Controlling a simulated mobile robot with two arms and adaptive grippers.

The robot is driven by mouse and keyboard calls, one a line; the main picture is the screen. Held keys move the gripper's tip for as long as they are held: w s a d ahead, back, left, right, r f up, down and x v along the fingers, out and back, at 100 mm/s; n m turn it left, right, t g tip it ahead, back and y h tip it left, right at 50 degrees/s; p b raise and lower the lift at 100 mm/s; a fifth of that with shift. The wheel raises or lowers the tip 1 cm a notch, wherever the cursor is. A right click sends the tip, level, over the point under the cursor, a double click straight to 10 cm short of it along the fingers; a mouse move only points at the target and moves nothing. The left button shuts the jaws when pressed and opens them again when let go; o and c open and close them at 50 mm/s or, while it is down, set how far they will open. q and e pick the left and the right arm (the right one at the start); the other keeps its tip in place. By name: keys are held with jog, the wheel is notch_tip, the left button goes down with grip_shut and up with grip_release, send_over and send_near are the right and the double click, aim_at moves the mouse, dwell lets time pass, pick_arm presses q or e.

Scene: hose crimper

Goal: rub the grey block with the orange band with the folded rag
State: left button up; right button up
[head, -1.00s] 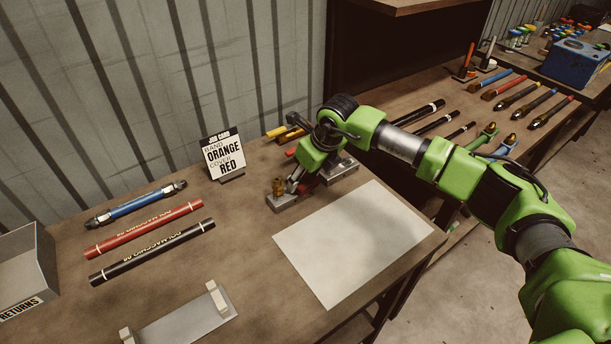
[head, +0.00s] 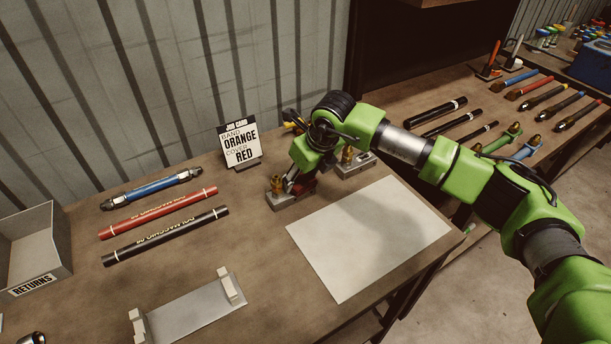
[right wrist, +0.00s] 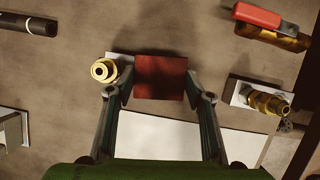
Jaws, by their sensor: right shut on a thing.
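My right gripper (right wrist: 160,88) is shut on the folded rag (right wrist: 160,77), a dark red square. In the head view my right gripper (head: 292,184) is low over the table. One grey block (head: 292,198) with an upright brass fitting is just left of the rag; it also shows in the right wrist view (right wrist: 117,57). I cannot tell whether the rag touches it. A second grey block (head: 356,168) with brass is behind and to the right, and shows in the right wrist view (right wrist: 238,88). No orange band is discernible on either. My left gripper is not in view.
A white sheet (head: 370,235) lies in front of the blocks. A job card (head: 240,147) stands behind. Blue, red and black hoses (head: 165,232) lie left. A returns box (head: 60,250) and a grey cradle (head: 190,310) are nearer the left.

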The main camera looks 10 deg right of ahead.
jog(key=shift+w+d+f+b, duration=0.2)
jog(key=shift+d+b, duration=0.15)
jog(key=shift+d, duration=0.25)
jog(key=shift+w+d+f+b, duration=0.1)
jog(key=shift+w+d+b, duration=0.15)
jog(key=shift+d, duration=0.35)
jog(key=shift+w+d+r+b, duration=0.1)
jog(key=shift+w+d+b, duration=0.1)
jog(key=shift+d, duration=0.4)
jog(key=shift+w+d+r+b, duration=0.1)
jog(key=shift+w+d+b, duration=0.15)
jog(key=shift+d, duration=0.3)
jog(key=shift+w+d+b, duration=0.15)
jog(key=shift+d+b, duration=0.05)
jog(key=shift+d, duration=0.4)
notch_tip(320, 180, up, 6)
jog(key=p, duration=0.2)
jog(key=shift+p, duration=0.35)
jog(key=shift+w+a+r, duration=0.1)
jog(key=shift+r, duration=0.15)
notch_tip(320, 180, up, 3)
jog(key=shift+f+p, duration=0.15)
jog(key=shift+p, duration=0.55)
